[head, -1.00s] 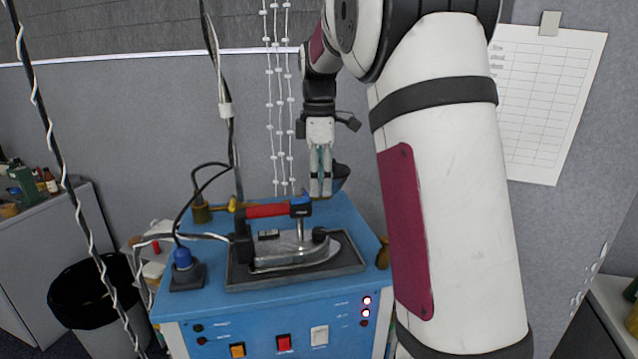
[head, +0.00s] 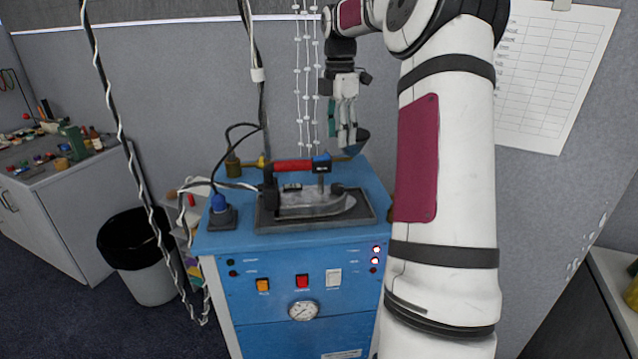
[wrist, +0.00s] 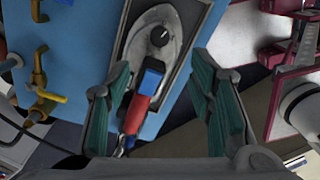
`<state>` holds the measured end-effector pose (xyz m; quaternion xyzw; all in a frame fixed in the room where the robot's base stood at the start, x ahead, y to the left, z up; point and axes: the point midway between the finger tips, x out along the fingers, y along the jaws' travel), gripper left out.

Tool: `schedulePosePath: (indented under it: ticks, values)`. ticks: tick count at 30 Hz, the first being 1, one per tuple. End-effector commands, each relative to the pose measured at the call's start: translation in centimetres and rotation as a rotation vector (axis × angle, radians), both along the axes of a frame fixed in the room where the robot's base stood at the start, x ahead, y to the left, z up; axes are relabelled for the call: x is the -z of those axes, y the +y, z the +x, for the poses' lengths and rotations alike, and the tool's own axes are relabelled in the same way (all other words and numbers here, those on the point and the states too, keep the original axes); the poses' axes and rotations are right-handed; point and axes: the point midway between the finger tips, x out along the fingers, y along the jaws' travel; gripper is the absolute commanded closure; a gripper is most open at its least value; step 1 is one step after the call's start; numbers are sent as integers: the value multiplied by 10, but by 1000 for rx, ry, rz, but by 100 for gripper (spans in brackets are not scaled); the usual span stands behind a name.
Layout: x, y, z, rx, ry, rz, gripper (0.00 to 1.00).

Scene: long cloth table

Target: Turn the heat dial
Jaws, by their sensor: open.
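The heat dial (wrist: 159,36) is a small black knob with a pale mark, on top of the grey iron (wrist: 140,60). In the head view the dial (head: 337,188) sits near the right end of the iron (head: 308,206). The iron has a red and blue handle (wrist: 142,98) and lies in a dark tray (head: 268,222) on a blue cabinet. My gripper (head: 345,140) hangs above and behind the iron, pointing down. In the wrist view its green-padded fingers (wrist: 161,75) are spread and empty, apart from the dial, with the handle showing between them.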

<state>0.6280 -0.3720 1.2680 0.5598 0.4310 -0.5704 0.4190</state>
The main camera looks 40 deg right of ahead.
Motion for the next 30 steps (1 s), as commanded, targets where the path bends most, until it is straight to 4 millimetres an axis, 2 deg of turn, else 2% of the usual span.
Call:
schedulePosePath:
  ticks: [4,7,21,25,30]
  values:
    - [4,-4,-3,-4,-2,3,51]
    - [15,-4,-3,-5,0,4,51]
    - [103,-3,-6,-3,0,3,51]
    - [121,-3,-6,-4,-1,3,51]
    - [134,-3,-5,-3,-2,0,51]
